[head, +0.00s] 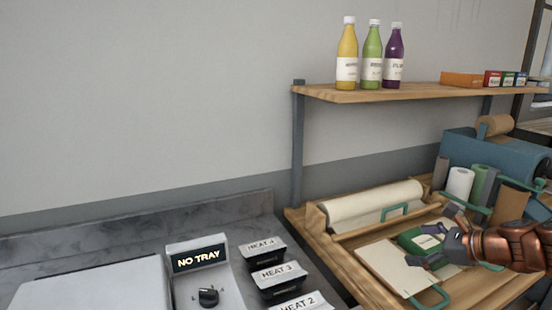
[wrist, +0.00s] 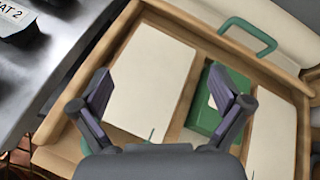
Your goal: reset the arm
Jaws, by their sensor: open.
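My gripper (head: 447,243) is at the right of the head view, at the end of my copper-coloured arm, over the wooden station. It is open, and nothing is between its fingers. In the wrist view my gripper (wrist: 168,92) shows its two dark fingers spread apart above the wooden tray. Under it lie a cream board or paper stack (wrist: 155,75) and a green box with a white label (wrist: 207,108). The green box (head: 420,240) is partly hidden behind the fingers in the head view.
A paper roll (head: 375,205) lies behind the tray. A shelf (head: 350,95) above holds yellow, green and purple bottles. A grey counter at left carries a "NO TRAY" display (head: 198,258) and HEAT-labelled boxes (head: 278,278). A blue machine (head: 485,155) and several rolls stand at right.

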